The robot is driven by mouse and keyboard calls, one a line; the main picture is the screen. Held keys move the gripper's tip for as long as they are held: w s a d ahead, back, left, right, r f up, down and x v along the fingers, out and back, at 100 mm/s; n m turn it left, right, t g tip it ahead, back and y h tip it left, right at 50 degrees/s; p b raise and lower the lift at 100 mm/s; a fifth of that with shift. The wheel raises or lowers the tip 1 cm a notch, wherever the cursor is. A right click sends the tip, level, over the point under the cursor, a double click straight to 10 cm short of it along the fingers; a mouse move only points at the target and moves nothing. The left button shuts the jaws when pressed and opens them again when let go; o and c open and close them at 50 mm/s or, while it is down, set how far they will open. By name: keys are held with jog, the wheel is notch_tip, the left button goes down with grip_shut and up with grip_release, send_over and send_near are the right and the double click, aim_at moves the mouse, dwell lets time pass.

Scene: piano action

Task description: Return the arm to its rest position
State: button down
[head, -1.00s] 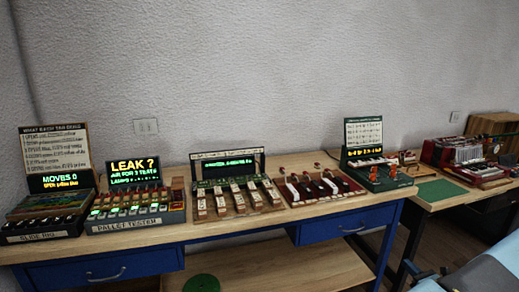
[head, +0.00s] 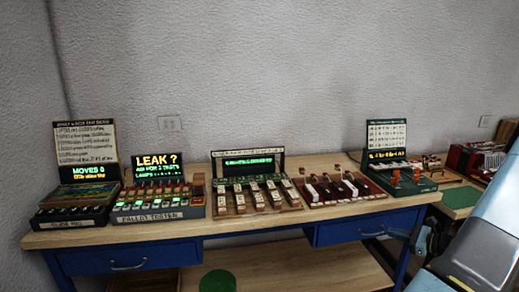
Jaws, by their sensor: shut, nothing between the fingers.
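Part of my own arm, a pale blue-grey link (head: 485,235), fills the right edge and lower right corner of the head view. It stands in front of the right end of the workbench. I cannot make out my gripper or its fingers in this view.
A wooden workbench (head: 240,226) with blue drawers runs along the grey wall. On it stand a slide rig (head: 70,216), a pallet tester (head: 155,212), key rows (head: 255,195), a red-based unit (head: 335,187) and a green unit (head: 415,185). A green disc (head: 218,281) lies below.

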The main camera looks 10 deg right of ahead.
jog(key=s+a+r+n+g+h, duration=0.1)
jog(key=a+r+n+g, duration=0.5)
jog(key=a+r, duration=0.55)
jog(key=a+r+n+g, duration=0.4)
jog(key=a+r+n, duration=0.4)
jog(key=a, duration=0.7)
jog(key=s+a+r+n+t+h, duration=0.1)
jog(key=s+a+r+n+h, duration=0.2)
jog(key=s+a+r+n, duration=0.2)
jog(key=s+a+r+n+t+h, duration=0.1)
jog(key=s+a+r+n+h, duration=0.3)
jog(key=s+r, duration=0.5)
jog(key=s+a+n, duration=0.2)
jog(key=s, duration=0.2)
jog(key=shift+s+a+n+t, duration=0.15)
jog(key=shift+a+n+t, duration=0.15)
